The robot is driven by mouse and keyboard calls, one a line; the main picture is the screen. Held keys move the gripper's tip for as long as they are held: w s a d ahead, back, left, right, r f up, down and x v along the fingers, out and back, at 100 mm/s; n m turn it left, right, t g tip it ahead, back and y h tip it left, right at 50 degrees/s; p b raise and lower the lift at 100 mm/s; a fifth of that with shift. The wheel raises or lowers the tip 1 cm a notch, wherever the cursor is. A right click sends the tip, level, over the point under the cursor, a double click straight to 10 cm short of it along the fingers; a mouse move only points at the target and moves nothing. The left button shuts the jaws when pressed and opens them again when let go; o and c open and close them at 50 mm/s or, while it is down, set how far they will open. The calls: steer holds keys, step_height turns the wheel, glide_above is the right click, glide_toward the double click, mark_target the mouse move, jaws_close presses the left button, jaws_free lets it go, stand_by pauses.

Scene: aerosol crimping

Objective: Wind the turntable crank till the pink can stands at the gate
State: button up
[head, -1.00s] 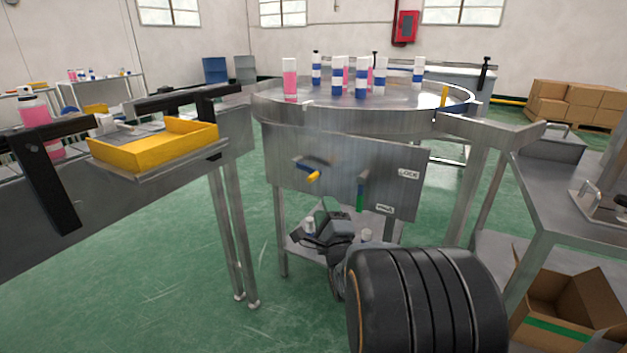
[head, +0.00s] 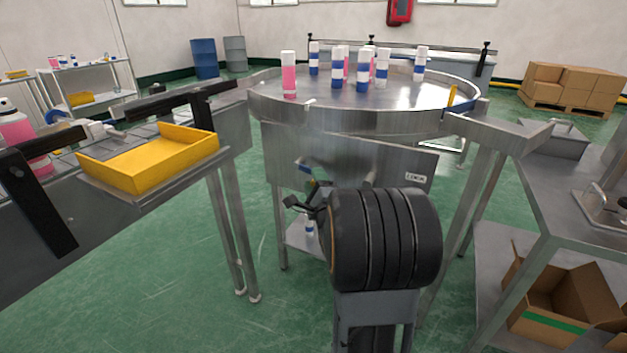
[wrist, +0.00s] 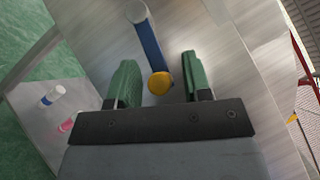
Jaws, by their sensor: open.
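The round steel turntable (head: 420,97) carries several cans. A pink can (head: 289,80) with a white top stands at its left front edge; more pink shows behind the blue-and-white cans. A short yellow post (head: 452,94) stands at the right rim; I cannot tell whether it marks the gate. The crank (wrist: 149,48) on the front panel has a blue arm and a yellow knob (wrist: 159,84). In the wrist view my gripper (wrist: 158,70) is open, its green fingers on either side of the knob, apart from it. In the head view my arm partly hides the crank (head: 304,170).
A plate reading LOCK (head: 416,178) is on the panel's right. A yellow tray (head: 150,158) sits on the conveyor at left. A steel bench (head: 560,200) stands at right, with an open carton (head: 560,300) below. Green floor is clear at left front.

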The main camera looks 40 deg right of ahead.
steer(key=shift+d, duration=0.1)
steer(key=shift+c, duration=0.2)
jaws_close()
steer(key=shift+r, duration=0.15)
